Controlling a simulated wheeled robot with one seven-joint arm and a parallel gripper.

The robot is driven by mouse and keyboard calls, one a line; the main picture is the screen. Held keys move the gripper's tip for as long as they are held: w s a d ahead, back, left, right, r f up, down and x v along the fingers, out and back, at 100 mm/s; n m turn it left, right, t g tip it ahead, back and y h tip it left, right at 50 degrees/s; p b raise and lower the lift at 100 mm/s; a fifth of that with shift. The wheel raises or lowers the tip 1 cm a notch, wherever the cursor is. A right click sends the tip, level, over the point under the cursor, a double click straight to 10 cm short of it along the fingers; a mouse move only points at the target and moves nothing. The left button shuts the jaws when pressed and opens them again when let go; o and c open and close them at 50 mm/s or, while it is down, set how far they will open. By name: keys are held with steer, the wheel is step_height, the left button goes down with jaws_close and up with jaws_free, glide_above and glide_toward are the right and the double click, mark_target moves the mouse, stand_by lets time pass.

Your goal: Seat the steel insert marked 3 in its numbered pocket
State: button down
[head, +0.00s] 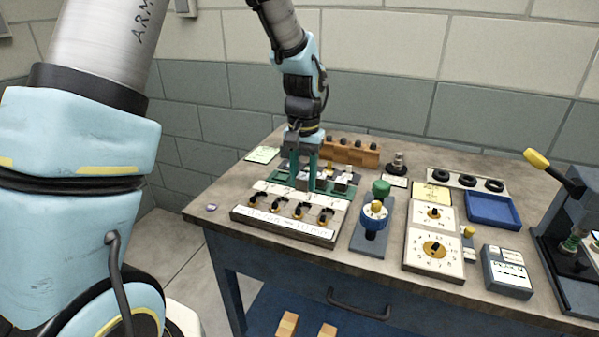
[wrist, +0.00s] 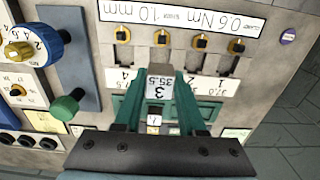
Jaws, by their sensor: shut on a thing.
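My gripper (head: 306,186) has teal fingers and is shut on a steel insert. In the wrist view the insert (wrist: 159,87) shows a pale face marked 3 and 35.5 between the fingers. It is over the strip of numbered labels (wrist: 205,88), behind the row of black and yellow clamps on the fixture board (head: 240,216). Labels 4, 2 and 1 show beside the fingers. The insert and fingers hide the pocket area straight below, and I cannot tell whether the insert touches the board. A green rack (head: 366,178) with other steel pieces lies behind and beside my gripper.
A blue-capped torque dial (head: 375,216) and green knob (head: 381,187) stand right of the board. Further right are dial plates (head: 448,259), a blue tray (head: 492,209) and a lever press (head: 570,250). A wooden block (head: 350,153) stands behind. The table's front left corner is mostly clear.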

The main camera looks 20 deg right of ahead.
mark_target(303, 191)
steer(key=shift+f+b, duration=1.55)
steer(key=shift+f, duration=1)
steer(key=shift+f+b, duration=0.3)
steer(key=shift+f, duration=0.25)
stand_by(0.3)
steer(key=shift+r+p, duration=0.3)
steer(key=shift+p, duration=0.05)
steer(key=shift+f, duration=0.3)
stand_by(1.0)
steer(key=shift+r+p, duration=0.25)
steer(key=shift+p, duration=0.25)
stand_by(2.4)
